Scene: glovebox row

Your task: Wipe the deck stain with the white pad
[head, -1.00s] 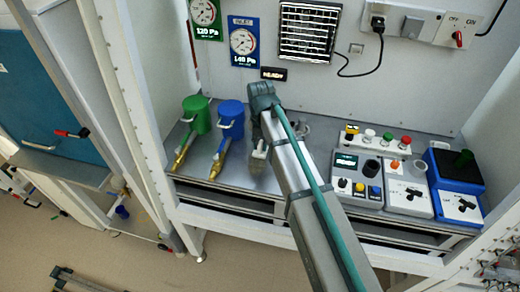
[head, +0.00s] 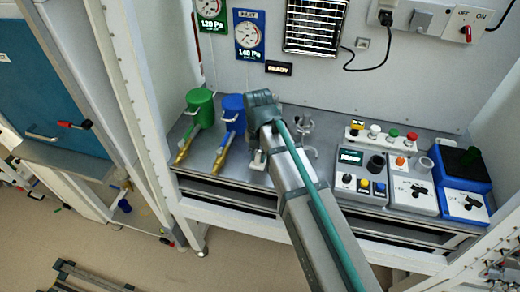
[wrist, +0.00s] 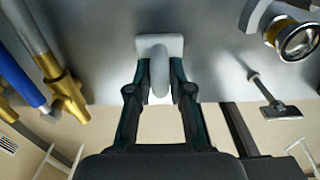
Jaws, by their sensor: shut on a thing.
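The white pad (wrist: 174,44) shows in the wrist view as a pale block with a rounded upright grip, at the far end of my fingers. My gripper (wrist: 160,80) is shut on this grip, one dark finger on each side. The pad is over the grey metal deck (wrist: 105,62); I cannot tell whether it touches it. In the head view a small part of the white pad (head: 258,159) shows beside my arm, near the deck's front edge. My arm hides most of the gripper there. I cannot make out the stain in either view.
Left of the pad stand a green canister (head: 200,107) and a blue canister (head: 233,112) with brass-ended tubes. A clear glass-like stand (head: 306,128) is close on the right. Control boxes (head: 362,178) and a blue unit (head: 462,168) fill the deck's right side.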

